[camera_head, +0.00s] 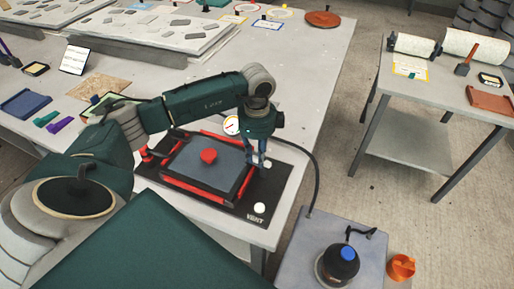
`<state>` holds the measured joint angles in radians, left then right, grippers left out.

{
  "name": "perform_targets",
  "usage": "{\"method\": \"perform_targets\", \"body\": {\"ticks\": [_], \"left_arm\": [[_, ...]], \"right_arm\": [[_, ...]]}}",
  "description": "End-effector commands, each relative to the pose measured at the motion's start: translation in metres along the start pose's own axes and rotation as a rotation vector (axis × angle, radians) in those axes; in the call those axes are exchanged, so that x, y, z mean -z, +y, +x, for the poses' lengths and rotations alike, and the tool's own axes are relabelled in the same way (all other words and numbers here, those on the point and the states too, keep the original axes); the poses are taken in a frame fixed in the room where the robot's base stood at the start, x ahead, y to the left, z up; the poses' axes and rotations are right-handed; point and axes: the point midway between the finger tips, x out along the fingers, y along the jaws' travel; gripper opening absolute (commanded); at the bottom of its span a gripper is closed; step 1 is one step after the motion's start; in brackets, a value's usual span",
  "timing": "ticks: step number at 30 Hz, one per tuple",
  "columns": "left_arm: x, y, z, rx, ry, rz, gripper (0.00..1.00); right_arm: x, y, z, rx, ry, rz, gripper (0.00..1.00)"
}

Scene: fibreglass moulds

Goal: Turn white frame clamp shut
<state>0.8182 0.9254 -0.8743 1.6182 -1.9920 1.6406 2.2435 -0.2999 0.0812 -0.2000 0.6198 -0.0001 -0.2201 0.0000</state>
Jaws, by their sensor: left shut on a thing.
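A red frame (200,198) around a grey panel lies on a black board marked VENT (230,212) near the table's front right corner. A red knob (208,155) stands on the panel. One white round clamp knob (260,208) sits at the board's front right corner, clear of my gripper. Another white clamp (267,164) shows at the fingertips at the frame's right side. My left gripper (257,163) points down there and is shut on this clamp, partly hiding it. My right gripper is out of view.
A white-faced gauge (232,125) shows behind the frame, beside my arm. A black hose (316,185) curves down to a low stand with a blue-capped dark pot (341,262). An orange cup (401,267) is to its right. A side table (430,110) stands across open floor.

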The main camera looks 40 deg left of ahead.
Motion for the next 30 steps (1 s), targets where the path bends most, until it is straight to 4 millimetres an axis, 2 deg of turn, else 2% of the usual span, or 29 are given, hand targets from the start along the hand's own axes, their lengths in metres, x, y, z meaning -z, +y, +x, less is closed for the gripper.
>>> {"method": "perform_targets", "body": {"ticks": [8, 9, 11, 12, 20, 23, 26, 30], "left_arm": [[0.000, -0.002, -0.002, 0.006, 0.001, -0.001, 0.00], [0.000, -0.002, -0.002, 0.007, 0.001, -0.001, 0.26], [0.000, -0.002, -0.002, 0.006, 0.001, 0.000, 0.38], [0.000, -0.002, -0.002, 0.006, 0.001, 0.000, 0.40], [0.000, -0.001, -0.001, 0.003, 0.001, 0.001, 0.40], [0.000, -0.001, -0.007, 0.004, 0.001, 0.001, 0.40], [0.000, -0.002, -0.021, 0.006, 0.000, 0.001, 0.40], [0.000, -0.002, -0.051, 0.009, 0.001, 0.001, 0.40]], "right_arm": [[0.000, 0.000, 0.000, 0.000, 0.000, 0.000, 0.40], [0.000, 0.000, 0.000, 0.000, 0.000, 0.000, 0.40], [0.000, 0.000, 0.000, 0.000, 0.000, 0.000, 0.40], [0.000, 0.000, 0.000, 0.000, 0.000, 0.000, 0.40], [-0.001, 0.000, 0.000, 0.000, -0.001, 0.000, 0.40], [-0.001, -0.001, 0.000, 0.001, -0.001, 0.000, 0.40], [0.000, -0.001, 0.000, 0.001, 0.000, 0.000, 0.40], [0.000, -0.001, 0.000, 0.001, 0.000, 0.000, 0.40]]}}
